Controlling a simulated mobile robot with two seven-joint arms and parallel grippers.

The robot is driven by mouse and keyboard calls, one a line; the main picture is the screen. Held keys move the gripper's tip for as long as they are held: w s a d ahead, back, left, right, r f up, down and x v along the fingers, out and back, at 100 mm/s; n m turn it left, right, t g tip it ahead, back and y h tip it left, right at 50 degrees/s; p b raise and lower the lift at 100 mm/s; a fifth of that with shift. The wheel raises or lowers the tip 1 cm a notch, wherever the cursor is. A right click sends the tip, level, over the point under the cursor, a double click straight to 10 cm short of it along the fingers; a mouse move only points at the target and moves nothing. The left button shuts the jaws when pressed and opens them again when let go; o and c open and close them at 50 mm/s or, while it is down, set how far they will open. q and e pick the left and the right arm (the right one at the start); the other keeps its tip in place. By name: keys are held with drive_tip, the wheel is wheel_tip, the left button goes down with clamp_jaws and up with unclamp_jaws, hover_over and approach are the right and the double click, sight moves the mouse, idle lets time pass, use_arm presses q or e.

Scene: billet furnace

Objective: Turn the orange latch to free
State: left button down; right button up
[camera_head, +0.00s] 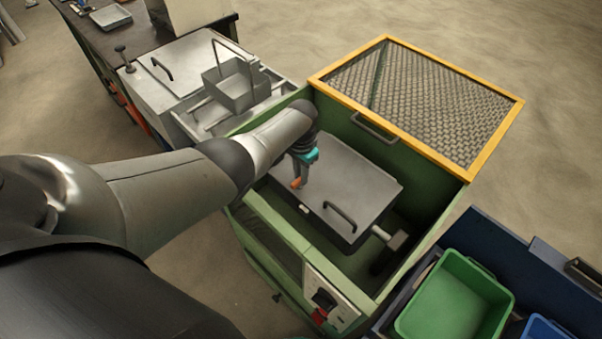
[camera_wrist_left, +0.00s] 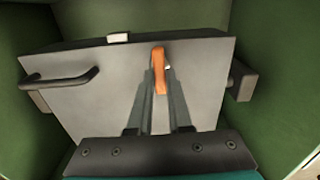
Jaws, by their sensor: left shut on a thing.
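The orange latch (camera_head: 296,184) sits near the edge of a grey lid (camera_head: 345,180) inside the green cabinet. In the left wrist view the latch (camera_wrist_left: 159,75) is upright in the picture, near the middle of the lid plate (camera_wrist_left: 205,75). My left gripper (camera_head: 300,172) reaches down to the latch; in the wrist view its two fingers (camera_wrist_left: 160,88) stand on either side of the latch, shut on it. The fingers hide part of the latch's sides. My right gripper is not in view.
The lid has a dark bar handle (camera_head: 340,216). A yellow-framed mesh cover (camera_head: 480,155) is at the cabinet's back right. A control panel with a red switch (camera_head: 320,314) is at the front. A green bin (camera_head: 455,300) stands at the lower right.

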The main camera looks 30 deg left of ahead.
use_arm(q)
drive_tip(key=c, duration=0.8)
unclamp_jaws()
drive_tip(key=shift+c, duration=0.2)
drive_tip(key=shift+r, duration=0.1)
drive_tip(key=shift+r, duration=0.3)
wheel_tip(320, 180, up, 14)
drive_tip(key=p, duration=0.6)
drive_tip(key=shift+r, duration=0.25)
